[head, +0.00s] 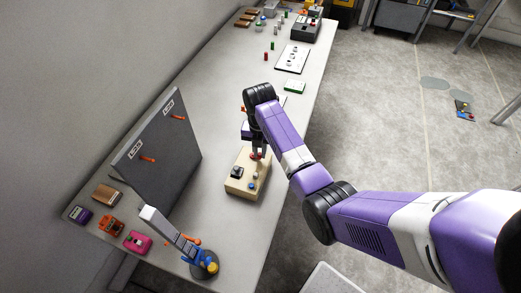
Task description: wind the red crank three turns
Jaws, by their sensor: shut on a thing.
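The red crank (255,157) is on top of a pale wooden box (241,188) on the long grey table. Only a small bit of red shows beneath my gripper (258,151). My gripper points down over the far part of the box and is shut on the crank. The wrist and fingers hide most of the crank, so its angle cannot be told. A black part (236,173) and a blue knob (253,187) are also on the box.
A dark upright panel (165,140) with orange pegs stands left of the box. A grey lever device (170,229) stands near the front edge. Small coloured items lie at front left. A white board (292,58) lies farther back.

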